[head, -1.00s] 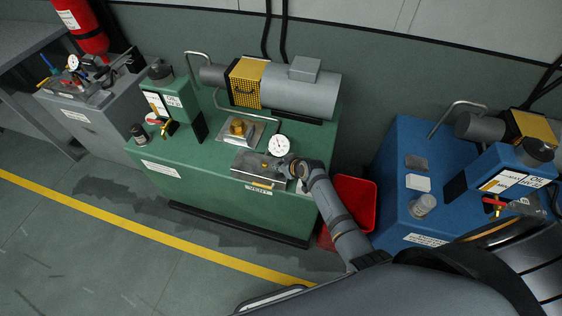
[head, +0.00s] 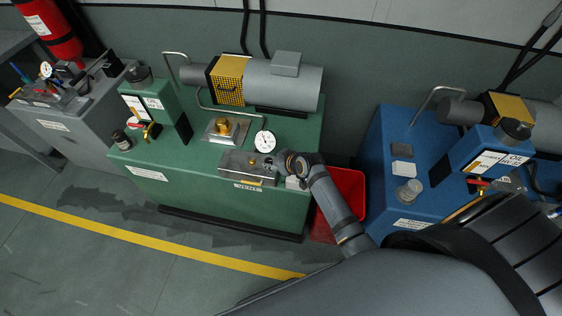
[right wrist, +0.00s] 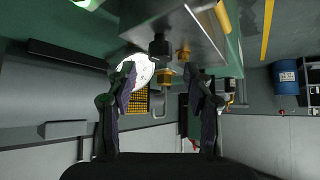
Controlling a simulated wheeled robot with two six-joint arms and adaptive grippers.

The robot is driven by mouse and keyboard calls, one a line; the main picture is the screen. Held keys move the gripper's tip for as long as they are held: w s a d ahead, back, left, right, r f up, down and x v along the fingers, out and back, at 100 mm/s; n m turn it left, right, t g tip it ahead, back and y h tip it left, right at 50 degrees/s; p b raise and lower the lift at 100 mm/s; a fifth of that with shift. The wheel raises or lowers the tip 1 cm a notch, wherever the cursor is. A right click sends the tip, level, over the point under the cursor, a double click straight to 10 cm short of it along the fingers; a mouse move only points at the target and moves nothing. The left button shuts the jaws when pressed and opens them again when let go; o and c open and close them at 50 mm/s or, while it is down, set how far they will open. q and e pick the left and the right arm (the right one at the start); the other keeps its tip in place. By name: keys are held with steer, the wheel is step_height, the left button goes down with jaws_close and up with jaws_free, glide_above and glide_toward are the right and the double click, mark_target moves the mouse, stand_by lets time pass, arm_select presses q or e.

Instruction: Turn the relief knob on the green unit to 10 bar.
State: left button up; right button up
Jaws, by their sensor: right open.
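The green unit (head: 200,185) stands left of centre in the head view. On its top are a grey valve block (head: 247,167), a white dial gauge (head: 265,141) and a brass fitting (head: 222,127). A label reading VENT sits under the block. My right gripper (head: 288,166) is at the block's right end. In the right wrist view my right gripper (right wrist: 160,82) is open, and a dark knob (right wrist: 159,45) on the block's end lies ahead, between and above the fingertips, apparently apart from them. The knob's setting and the gauge reading cannot be read. My left gripper is not in view.
A red bin (head: 347,190) stands on the floor between the green unit and the blue unit (head: 385,170). A grey unit (head: 75,125) is at the left. A motor with a yellow guard (head: 228,80) and bent pipes rise behind the block. Floor in front is clear.

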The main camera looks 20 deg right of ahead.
steer(key=v, duration=0.6)
steer(key=shift+s+r, duration=0.15)
steer(key=s+d+r+m+g+h, duration=0.1)
steer(key=s+d+r+g+h, duration=0.1)
steer(key=s, duration=0.7)
steer(key=s+d+r+m+g+h, duration=0.2)
steer(key=s+g, duration=0.1)
steer(key=s, duration=0.7)
steer(key=s+d+f+g, duration=0.1)
steer(key=d+f, duration=0.1)
steer(key=f, duration=1.2)
steer(key=s+d+f, duration=0.1)
steer(key=s+f, duration=0.1)
steer(key=f, duration=1.1)
steer(key=s+d+f+g, duration=0.1)
steer(key=s+f, duration=1.4)
steer(key=s, duration=0.3)
steer(key=shift+d+f, duration=0.2)
